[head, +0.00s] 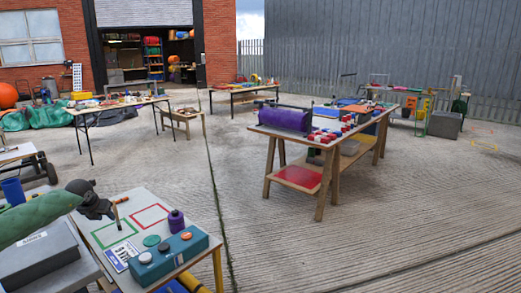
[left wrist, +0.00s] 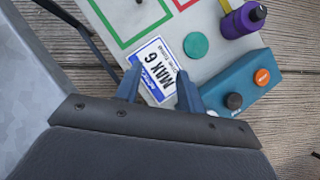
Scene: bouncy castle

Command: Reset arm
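My left gripper (head: 112,204) is above the left part of the small grey table (head: 205,228), coming in from the left of the head view. In the left wrist view its two blue-grey fingers (left wrist: 157,88) stand apart with nothing between them. Beyond them, a white label reading MAX 6 (left wrist: 157,66) lies on the tabletop. My right gripper is in neither view.
The table bears green (head: 112,236) and red outlined squares (head: 150,217), a purple bottle (head: 176,221), a green disc (left wrist: 196,45) and a teal box (head: 165,255) with round buttons. A grey case (head: 40,258) lies left. Open concrete (head: 290,245) lies right.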

